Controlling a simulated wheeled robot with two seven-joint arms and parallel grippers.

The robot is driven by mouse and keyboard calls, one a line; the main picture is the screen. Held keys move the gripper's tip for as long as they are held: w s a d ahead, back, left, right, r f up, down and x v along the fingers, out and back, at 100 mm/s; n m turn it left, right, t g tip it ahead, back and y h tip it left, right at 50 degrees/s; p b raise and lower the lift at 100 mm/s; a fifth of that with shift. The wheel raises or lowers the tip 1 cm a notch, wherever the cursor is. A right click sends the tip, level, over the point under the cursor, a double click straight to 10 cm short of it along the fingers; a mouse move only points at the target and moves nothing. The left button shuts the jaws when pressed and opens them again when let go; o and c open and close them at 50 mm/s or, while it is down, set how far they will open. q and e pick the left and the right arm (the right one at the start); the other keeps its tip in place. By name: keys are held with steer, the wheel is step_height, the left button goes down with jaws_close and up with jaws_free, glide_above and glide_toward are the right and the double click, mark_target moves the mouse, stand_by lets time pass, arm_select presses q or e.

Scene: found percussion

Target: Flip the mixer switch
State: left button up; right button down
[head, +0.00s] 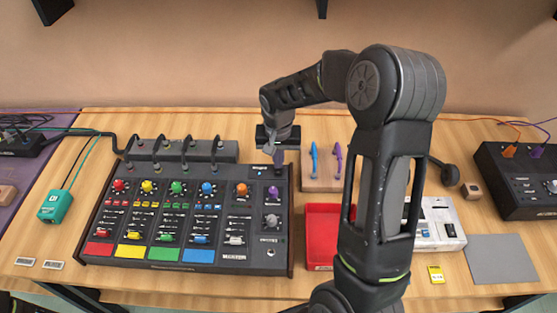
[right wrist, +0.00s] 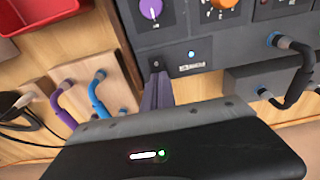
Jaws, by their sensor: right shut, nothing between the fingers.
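The black mixer (head: 165,262) lies on the wooden table, with rows of coloured knobs, faders and coloured pads. It also shows in the right wrist view (right wrist: 215,35), with a purple knob, an orange knob and a lit blue-white indicator (right wrist: 191,54) beside a small label. My right gripper (head: 278,162) points down at the mixer's back right corner. Its fingers (right wrist: 158,78) are shut and empty, with the tips at the mixer's back edge, beside the label. The switch is not clearly visible; the fingers may cover it. Whether they touch the mixer, I cannot tell. My left gripper is not in view.
A grey box (head: 225,150) with black cable plugs stands behind the mixer. A wooden block (head: 322,183) with blue and purple hooked cables and a red tray (head: 320,222) lie to its right. My right arm hides part of the table. A black device (head: 500,165) stands far right.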

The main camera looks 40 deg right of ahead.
mark_target(278, 173)
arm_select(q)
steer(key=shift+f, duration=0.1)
arm_select(e)
steer(key=shift+s+a+f, duration=0.1)
steer(key=shift+s+a, duration=0.15)
steer(key=shift+s, duration=0.05)
steer(key=shift+s+a, duration=0.25)
steer(key=shift+s, duration=0.1)
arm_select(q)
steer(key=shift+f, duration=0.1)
arm_select(e)
steer(key=shift+r, duration=0.3)
